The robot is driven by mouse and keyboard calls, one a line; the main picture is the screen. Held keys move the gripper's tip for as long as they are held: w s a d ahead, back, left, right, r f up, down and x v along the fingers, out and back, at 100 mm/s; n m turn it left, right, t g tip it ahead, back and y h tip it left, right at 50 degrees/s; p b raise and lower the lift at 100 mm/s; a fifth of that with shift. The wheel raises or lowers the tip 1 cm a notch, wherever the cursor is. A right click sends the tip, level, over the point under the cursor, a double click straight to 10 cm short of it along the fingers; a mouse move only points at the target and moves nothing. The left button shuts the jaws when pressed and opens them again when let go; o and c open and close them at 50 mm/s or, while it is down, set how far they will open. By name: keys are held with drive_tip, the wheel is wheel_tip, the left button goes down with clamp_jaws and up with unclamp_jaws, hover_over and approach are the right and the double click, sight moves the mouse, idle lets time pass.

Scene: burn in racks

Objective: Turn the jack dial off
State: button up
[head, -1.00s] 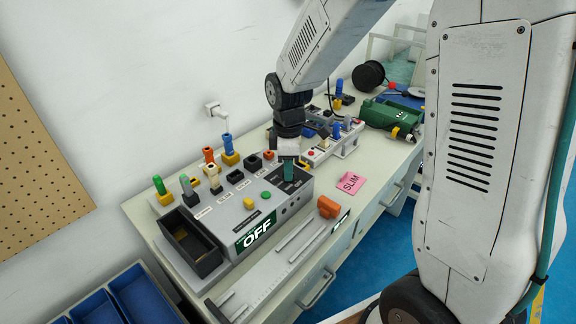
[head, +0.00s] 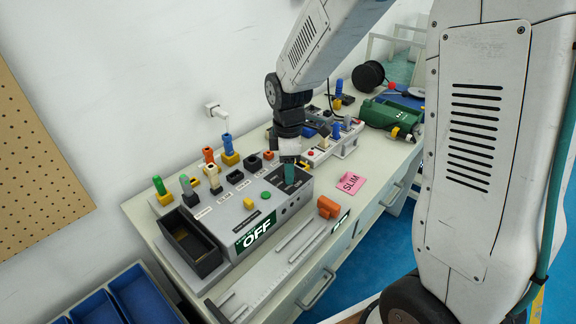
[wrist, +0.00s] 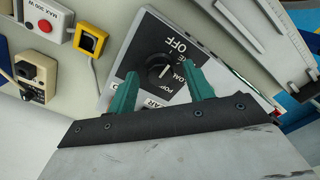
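The jack dial (wrist: 160,70) is a round black knob on a dark label plate with white lettering, including OFF, in the wrist view. A short pale mark shows on the knob; I cannot tell which word it points at. My gripper (wrist: 161,76) is open, with one teal finger on each side of the dial in the picture. I cannot tell whether the fingers touch it. In the head view my gripper (head: 290,183) points down over the right end of the grey control box (head: 222,216), hiding the dial.
A green OFF sign (head: 256,236) is on the box front. A black open bin (head: 187,247) stands at its left end. Several coloured plugs stand behind it. An orange block (head: 328,207) and a pink SLIM note (head: 351,183) lie to the right on the bench.

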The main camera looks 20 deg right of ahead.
wheel_tip(320, 180, up, 8)
drive_tip(key=shift+f, duration=0.1)
idle(0.4)
idle(0.4)
drive_tip(key=shift+s+m, duration=0.15)
drive_tip(key=shift+m, duration=0.35)
drive_tip(key=s+d+r+m, duration=0.1)
drive_tip(key=s+r+m, duration=0.2)
drive_tip(key=s, duration=0.5)
drive_tip(key=s+d+r+m, duration=0.1)
drive_tip(key=s+r+m, duration=0.2)
drive_tip(key=s+m, duration=0.2)
drive_tip(key=s+d+r+m+t, duration=0.1)
drive_tip(key=s+r+m, duration=0.2)
drive_tip(key=s, duration=0.9)
drive_tip(key=shift+m, duration=1.1)
